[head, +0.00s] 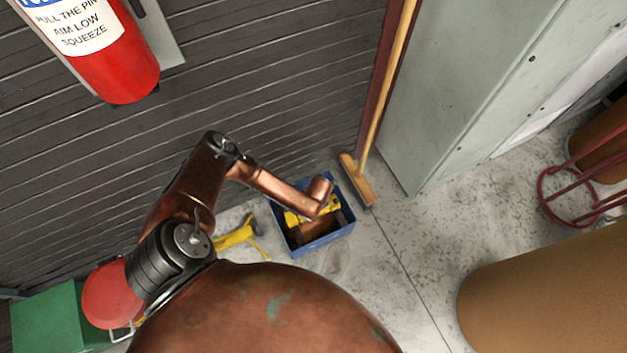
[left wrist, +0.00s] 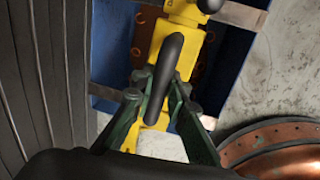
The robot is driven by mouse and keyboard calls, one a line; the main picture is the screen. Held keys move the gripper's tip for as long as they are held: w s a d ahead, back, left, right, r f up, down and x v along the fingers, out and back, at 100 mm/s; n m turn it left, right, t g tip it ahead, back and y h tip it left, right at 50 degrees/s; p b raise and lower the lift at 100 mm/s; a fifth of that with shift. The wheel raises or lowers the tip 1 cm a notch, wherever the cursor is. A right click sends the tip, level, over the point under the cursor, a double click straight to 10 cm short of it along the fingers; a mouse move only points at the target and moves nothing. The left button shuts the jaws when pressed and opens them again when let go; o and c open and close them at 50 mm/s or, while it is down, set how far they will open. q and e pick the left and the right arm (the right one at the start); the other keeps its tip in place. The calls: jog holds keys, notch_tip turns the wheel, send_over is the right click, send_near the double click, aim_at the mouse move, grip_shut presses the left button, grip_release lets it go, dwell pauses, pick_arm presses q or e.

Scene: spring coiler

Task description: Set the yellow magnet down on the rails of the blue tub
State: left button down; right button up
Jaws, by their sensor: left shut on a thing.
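The blue tub (head: 325,243) stands on the floor against the grey slatted wall in the head view. The yellow magnet (head: 293,218) is over the tub's opening, partly covered by my left arm. In the left wrist view the magnet (left wrist: 184,42) has a black handle, and my left gripper (left wrist: 160,92) with green fingers is shut on it. Grey rails (left wrist: 240,14) cross the tub there, with another rail piece (left wrist: 106,92) at lower left. I cannot tell whether the magnet touches the rails. My right gripper is in neither view.
A yellow object (head: 237,235) lies on the floor left of the tub. A broom (head: 358,180) stands close at the tub's right, beside a grey cabinet (head: 450,90). A fire extinguisher (head: 115,60) hangs on the wall. Bare floor (head: 400,240) lies right of the tub.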

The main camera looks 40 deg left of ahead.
pick_arm(q)
jog(key=shift+r, duration=0.1)
jog(key=c, duration=1.8)
grip_release()
jog(key=shift+c, duration=0.2)
jog(key=shift+s, duration=0.1)
jog(key=r, duration=0.4)
jog(key=d+r, duration=0.1)
jog(key=r, duration=0.2)
jog(key=d+r, duration=0.1)
jog(key=r, duration=0.3)
jog(key=shift+s+r, duration=0.35)
jog(key=shift+s, duration=0.05)
